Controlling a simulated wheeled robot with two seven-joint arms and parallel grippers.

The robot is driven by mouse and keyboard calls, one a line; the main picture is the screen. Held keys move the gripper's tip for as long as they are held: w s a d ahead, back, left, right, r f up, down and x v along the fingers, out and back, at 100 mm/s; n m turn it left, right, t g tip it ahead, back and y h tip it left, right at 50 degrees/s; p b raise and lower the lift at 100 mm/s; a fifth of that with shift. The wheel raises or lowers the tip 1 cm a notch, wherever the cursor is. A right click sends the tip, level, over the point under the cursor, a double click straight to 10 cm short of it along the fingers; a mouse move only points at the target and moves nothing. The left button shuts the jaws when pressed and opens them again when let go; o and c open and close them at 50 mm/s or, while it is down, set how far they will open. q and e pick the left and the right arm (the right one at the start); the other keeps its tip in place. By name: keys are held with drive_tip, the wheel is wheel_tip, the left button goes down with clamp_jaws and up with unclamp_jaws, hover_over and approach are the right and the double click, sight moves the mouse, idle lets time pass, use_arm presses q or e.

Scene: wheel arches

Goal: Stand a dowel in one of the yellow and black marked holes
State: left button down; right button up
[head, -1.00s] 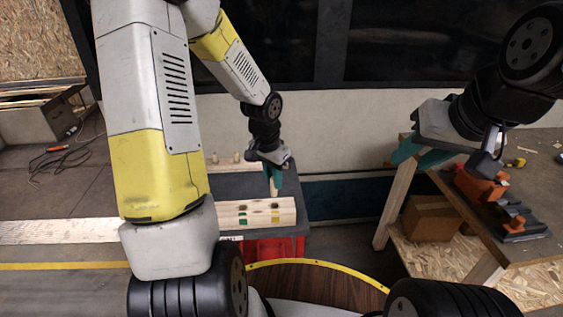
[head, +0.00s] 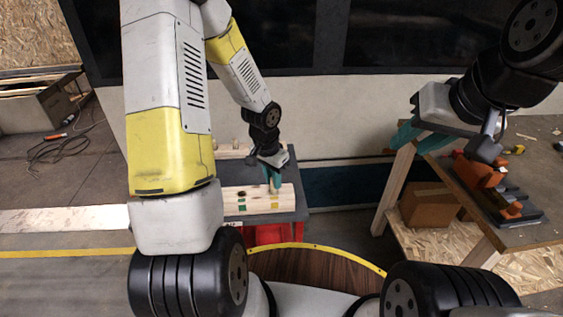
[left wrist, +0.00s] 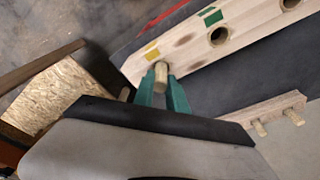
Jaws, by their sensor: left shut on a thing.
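The light wooden board (head: 262,207) lies on a dark tabletop, with small green and yellow marks on it. It also shows in the left wrist view (left wrist: 187,52), with a yellow mark (left wrist: 152,49), a green mark (left wrist: 212,16) and open dark holes (left wrist: 219,36). My left gripper (head: 272,181) has teal fingers shut on a pale dowel (left wrist: 160,76). The dowel is at the board's yellow-marked end; a hole under it is hidden, and I cannot tell whether it has entered one. My right gripper (head: 420,139) hangs at the right, its teal fingers apart and empty.
A wooden strip (left wrist: 277,112) with upright dowels (left wrist: 292,101) lies behind the board. A workbench (head: 535,165) at the right carries orange and dark tools (head: 482,175), with a cardboard box (head: 430,203) below. A cable (head: 60,150) lies on the floor at left.

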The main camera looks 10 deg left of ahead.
use_arm(q)
drive_tip(key=shift+f, duration=0.15)
drive_tip(key=shift+f, duration=1)
drive_tip(key=c, duration=1.3)
unclamp_jaws()
drive_tip(key=shift+o, duration=0.2)
wheel_tip(320, 180, up, 8)
drive_tip(key=s, duration=0.1)
drive_tip(key=shift+a+f, duration=0.15)
drive_tip(key=shift+a, duration=0.15)
